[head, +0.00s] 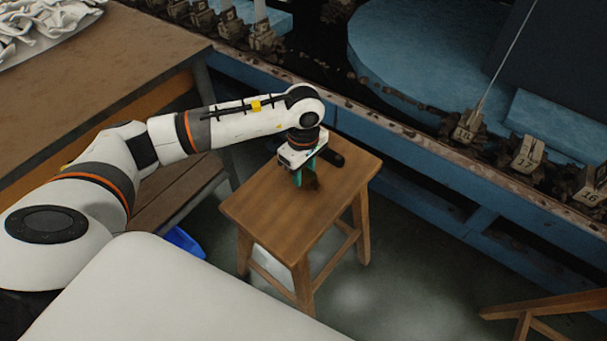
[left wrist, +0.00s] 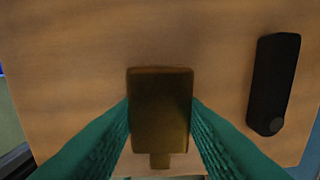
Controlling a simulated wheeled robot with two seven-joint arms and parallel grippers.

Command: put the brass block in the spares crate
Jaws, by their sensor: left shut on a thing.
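The brass block (left wrist: 160,105) is a dark brown-gold piece between the two green fingers of my left gripper (left wrist: 160,118) in the left wrist view. The fingers press on its sides. In the head view my left gripper (head: 306,180) points down over the wooden stool (head: 255,205), with the block (head: 313,183) small and dark at its fingertips. I cannot tell whether the block touches the seat. I cannot make out the spares crate for sure. My right gripper is not in view.
A black oblong object (left wrist: 273,85) lies on the stool seat beside the block; it also shows in the head view (head: 332,157). A blue thing (head: 185,242) is partly hidden on the floor. Blue machinery (head: 430,165) stands behind the stool.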

